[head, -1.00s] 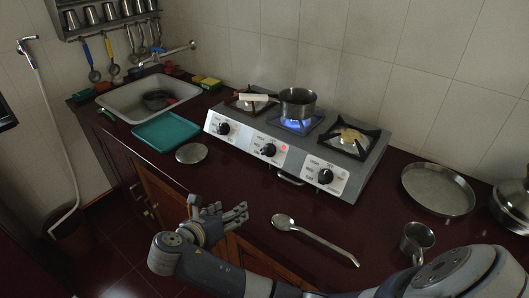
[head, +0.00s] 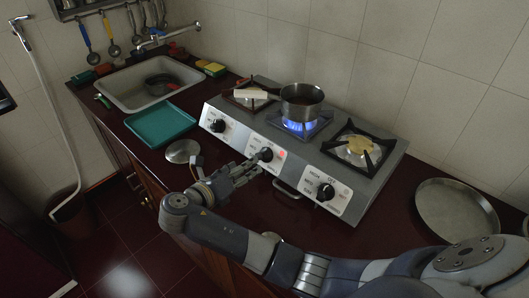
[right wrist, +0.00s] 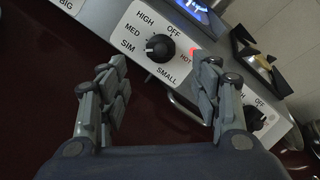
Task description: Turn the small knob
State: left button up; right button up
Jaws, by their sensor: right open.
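The small knob is the middle black knob (head: 265,154) on the stove's front. In the right wrist view the knob (right wrist: 159,48) sits on a white plate marked HIGH, MED, SIM, OFF and SMALL, with a red HOT light beside it. My right gripper (head: 251,168) is open and empty, with its fingers pointing at this knob from the front. In the right wrist view my gripper's fingers (right wrist: 160,78) are spread either side of it, and the knob lies just beyond the tips, apparently untouched. My left gripper is not in view.
A pot (head: 301,101) stands over the lit blue flame of the middle burner. Other knobs sit left (head: 218,125) and right (head: 325,191). A handle (head: 286,188) juts from the stove's front. A teal tray (head: 160,125) and round lid (head: 182,151) lie left; a metal plate (head: 457,210) lies right.

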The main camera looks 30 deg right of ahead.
aim_at(259, 158)
jog(key=x, duration=0.4)
jog(key=shift+r, duration=0.2)
jog(key=x, duration=0.4)
jog(key=shift+d+f+p, duration=0.15)
jog(key=shift+p, duration=0.2)
jog(key=shift+w+d+f, duration=0.1)
jog(key=shift+w+d, duration=0.1)
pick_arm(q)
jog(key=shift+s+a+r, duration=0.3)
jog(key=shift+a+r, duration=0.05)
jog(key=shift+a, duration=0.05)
pick_arm(e)
jog(key=shift+d, duration=0.15)
jog(key=c, duration=0.8)
jog(key=shift+c, duration=1.3)
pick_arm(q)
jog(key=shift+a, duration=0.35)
